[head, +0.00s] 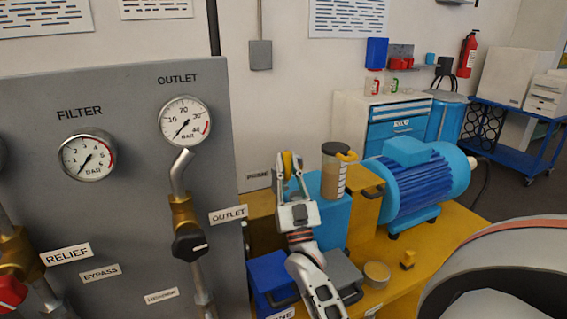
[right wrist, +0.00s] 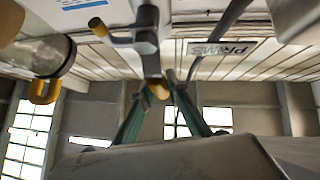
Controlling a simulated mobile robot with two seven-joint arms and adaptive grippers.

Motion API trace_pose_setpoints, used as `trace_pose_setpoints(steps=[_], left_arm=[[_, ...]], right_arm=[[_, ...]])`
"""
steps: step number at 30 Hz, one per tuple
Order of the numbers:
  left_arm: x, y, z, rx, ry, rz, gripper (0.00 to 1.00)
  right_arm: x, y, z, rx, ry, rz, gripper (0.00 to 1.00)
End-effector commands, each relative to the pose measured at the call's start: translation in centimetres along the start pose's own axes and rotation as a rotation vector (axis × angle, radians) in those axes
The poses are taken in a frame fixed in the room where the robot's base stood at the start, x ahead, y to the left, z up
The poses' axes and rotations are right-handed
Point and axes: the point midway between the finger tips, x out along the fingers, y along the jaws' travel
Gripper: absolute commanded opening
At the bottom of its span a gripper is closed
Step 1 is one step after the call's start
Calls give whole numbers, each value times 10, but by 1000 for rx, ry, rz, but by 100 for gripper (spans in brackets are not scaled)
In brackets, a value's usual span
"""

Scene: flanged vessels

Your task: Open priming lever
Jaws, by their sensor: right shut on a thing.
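The priming lever shows its yellow handle (head: 288,164) in the head view, beside the grey panel's right edge. My right gripper (head: 291,168) is around this yellow part, shut on it, with its fingers pointing up. In the right wrist view an orange-yellow tip (right wrist: 158,90) on a dark stem sits between the two fingers (right wrist: 162,98). The lever's pivot is largely hidden by the gripper. My left gripper is not in view.
A clear cup (head: 335,173) with a yellow handle stands just right of the gripper. A blue motor (head: 415,180) sits farther right on the yellow bench (head: 440,236). The grey panel (head: 120,210) with gauges and valves is on the left. A small jar (head: 376,274) stands in front.

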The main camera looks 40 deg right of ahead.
Motion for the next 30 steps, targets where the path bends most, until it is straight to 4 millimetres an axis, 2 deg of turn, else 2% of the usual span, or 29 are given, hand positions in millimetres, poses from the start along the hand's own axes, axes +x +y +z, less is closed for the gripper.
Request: trace_pose_setpoints(steps=[17, 18, 19, 30], left_arm=[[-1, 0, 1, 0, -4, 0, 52], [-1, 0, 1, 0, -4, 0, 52], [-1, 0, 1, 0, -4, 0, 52], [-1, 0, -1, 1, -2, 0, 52]], right_arm=[[1, 3, 0, 22, -4, 21, 0], [1, 3, 0, 22, -4, 21, 25], [1, 3, 0, 22, -4, 21, 33], [2, 2, -1, 20, -4, 20, 33]])
